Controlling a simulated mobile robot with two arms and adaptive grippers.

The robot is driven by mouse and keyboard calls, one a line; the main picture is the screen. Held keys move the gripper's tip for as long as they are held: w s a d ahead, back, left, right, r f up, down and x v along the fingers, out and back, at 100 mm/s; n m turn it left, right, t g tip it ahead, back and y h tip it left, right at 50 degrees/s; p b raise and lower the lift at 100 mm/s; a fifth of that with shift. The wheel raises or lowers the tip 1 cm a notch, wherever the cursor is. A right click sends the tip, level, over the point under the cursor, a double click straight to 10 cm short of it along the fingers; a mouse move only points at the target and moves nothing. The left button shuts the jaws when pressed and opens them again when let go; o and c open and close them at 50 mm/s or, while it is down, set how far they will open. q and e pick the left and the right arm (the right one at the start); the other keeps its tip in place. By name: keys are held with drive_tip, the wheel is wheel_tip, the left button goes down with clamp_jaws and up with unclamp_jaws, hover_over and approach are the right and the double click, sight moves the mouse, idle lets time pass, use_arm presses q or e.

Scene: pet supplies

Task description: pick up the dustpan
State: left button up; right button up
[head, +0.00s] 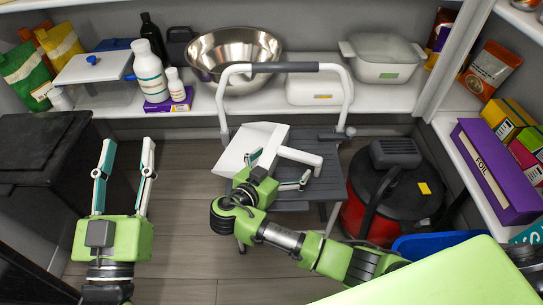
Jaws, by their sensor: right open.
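The white dustpan (262,138) lies on the dark grey step stool (310,190) in the middle of the head view. Its pan faces the upper left and its handle extends to the right. My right gripper (280,168) is open over the stool, with its fingers at the near side of the dustpan. One finger overlaps the pan and the other is just below the handle. I cannot tell whether they touch it. My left gripper (128,156) is open and empty above the floor at the left.
A white shelf (215,105) behind holds a steel bowl (234,50), bottles and bins. A red and black vacuum (385,195) stands right of the stool. A black cabinet (35,150) is at the left. Bare wooden floor (185,215) lies between my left gripper and the stool.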

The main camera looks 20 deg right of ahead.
drive_tip(key=c, duration=2.8)
clamp_jaws()
drive_tip(key=shift+w+r, duration=0.15)
